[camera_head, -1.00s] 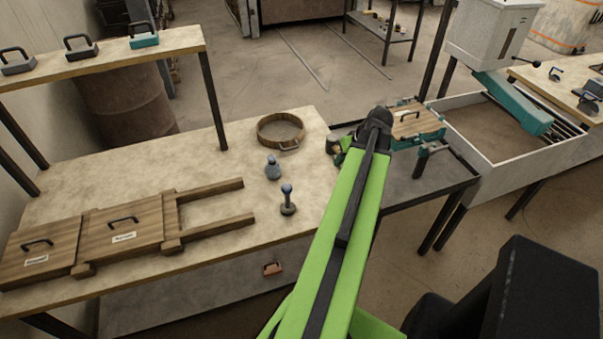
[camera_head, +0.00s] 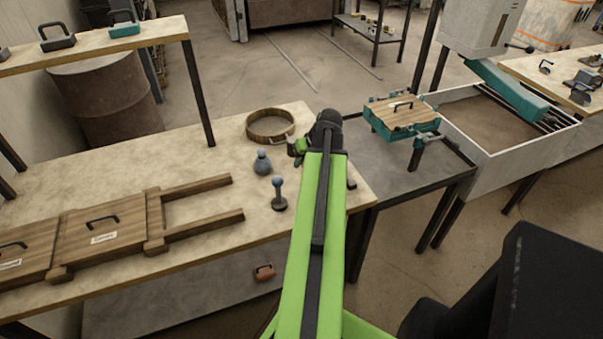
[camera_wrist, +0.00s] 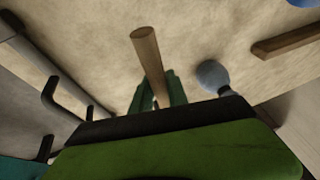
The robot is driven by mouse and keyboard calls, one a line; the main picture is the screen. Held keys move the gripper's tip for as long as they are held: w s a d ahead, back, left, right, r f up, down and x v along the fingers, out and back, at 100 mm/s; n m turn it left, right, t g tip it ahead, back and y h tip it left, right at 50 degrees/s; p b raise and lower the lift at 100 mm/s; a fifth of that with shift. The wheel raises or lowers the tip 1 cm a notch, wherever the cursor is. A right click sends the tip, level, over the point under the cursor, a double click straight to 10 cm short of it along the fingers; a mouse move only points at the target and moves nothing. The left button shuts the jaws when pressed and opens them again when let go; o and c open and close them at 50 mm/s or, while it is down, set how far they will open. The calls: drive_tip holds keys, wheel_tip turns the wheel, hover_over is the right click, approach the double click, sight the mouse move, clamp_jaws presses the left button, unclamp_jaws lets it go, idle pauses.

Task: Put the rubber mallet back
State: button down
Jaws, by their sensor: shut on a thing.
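The rubber mallet shows as a round wooden handle (camera_wrist: 146,50) in the wrist view. My gripper (camera_wrist: 158,92) is shut on it, with a green finger on each side of the handle. The mallet's head cannot be made out; my gripper body hides the lower part. In the head view my gripper (camera_head: 301,151) is over the right part of the wooden workbench (camera_head: 120,176), just below the round wooden sieve ring (camera_head: 270,127) and right of the two blue-topped tools. Whether the mallet touches the bench cannot be told.
A blue-grey bulbous tool (camera_head: 262,163) and a blue-knobbed stamp (camera_head: 279,196) stand close to my gripper. A wooden frame (camera_head: 197,187) with two prongs lies left of them. A teal moulding box (camera_head: 402,116) sits on the grey side table (camera_head: 385,183). Bench space behind the frame is clear.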

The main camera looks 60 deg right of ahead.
sight(299, 175)
drive_tip(key=shift+f+b, duration=1.65)
drive_tip(key=shift+f, duration=0.4)
drive_tip(key=c, duration=1.3)
unclamp_jaws()
drive_tip(key=shift+r, duration=0.1)
drive_tip(key=shift+s+r+p, duration=0.1)
drive_tip(key=shift+r+p, duration=0.45)
drive_tip(key=shift+p, duration=0.05)
drive_tip(key=p+v, duration=1)
drive_tip(key=v, duration=0.1)
drive_tip(key=shift+s+a, duration=0.1)
drive_tip(key=shift+s, duration=0.05)
